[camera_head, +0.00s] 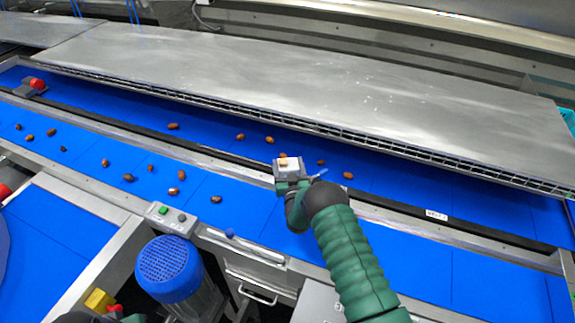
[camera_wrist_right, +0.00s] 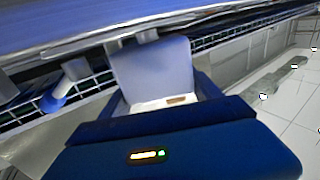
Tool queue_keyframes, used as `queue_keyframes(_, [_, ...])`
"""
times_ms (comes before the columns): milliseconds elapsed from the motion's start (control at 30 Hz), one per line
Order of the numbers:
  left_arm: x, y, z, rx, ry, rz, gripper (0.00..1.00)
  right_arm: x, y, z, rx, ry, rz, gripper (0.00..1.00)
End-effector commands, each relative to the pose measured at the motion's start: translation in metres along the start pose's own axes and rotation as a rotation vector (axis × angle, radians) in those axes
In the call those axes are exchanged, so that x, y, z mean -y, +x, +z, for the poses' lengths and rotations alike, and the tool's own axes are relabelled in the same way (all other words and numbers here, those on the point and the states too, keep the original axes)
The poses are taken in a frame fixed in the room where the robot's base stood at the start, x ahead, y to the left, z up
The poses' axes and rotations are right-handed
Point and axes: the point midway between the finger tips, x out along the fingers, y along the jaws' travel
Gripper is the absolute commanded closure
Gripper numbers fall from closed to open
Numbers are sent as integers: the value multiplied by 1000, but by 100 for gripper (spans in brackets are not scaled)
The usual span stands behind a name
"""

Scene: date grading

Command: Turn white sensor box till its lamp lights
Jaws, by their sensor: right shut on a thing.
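My right gripper (camera_head: 289,172) is over the upper blue belt in the head view and is shut on a small white box (camera_head: 291,163), which I take for the sensor box. A brown patch shows on its top. In the right wrist view the white box (camera_wrist_right: 150,106) shows partly between a pale block and the dark blue block in front; the rest is hidden. My left gripper is not clearly seen.
Several brown dates lie on the blue belts (camera_head: 400,243). A wide metal cover (camera_head: 300,80) with a mesh edge (camera_head: 330,129) lies behind my gripper. A grey button box (camera_head: 171,218) and a blue-capped motor (camera_head: 169,267) stand at the front. A metal rail runs between the belts.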

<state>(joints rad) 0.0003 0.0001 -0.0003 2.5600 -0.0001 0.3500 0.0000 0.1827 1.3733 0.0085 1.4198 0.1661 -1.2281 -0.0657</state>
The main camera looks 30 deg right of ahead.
Motion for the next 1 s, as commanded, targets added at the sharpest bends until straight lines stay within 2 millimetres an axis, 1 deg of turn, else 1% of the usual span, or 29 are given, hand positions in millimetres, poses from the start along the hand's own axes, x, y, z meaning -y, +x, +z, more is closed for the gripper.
queue_keyframes(33, [0,0,0,0,0,0,100,4,1,-2,-3,2,-8,66])
queue_keyframes(67, [0,0,0,0,1,0,100,4,1,-2,-3,2,-8,68])
queue_keyframes(333, [0,0,0,0,1,0,100,3,2,-1,-2,3,-1,68])
queue_keyframes(467, [0,5,1,0,1,0,100,3,2,0,-3,3,15,68])
queue_keyframes(667, [0,20,5,0,1,0,100,5,2,2,-5,4,97,68])
queue_keyframes(1000, [0,60,14,0,0,0,100,4,3,4,-7,7,326,68])
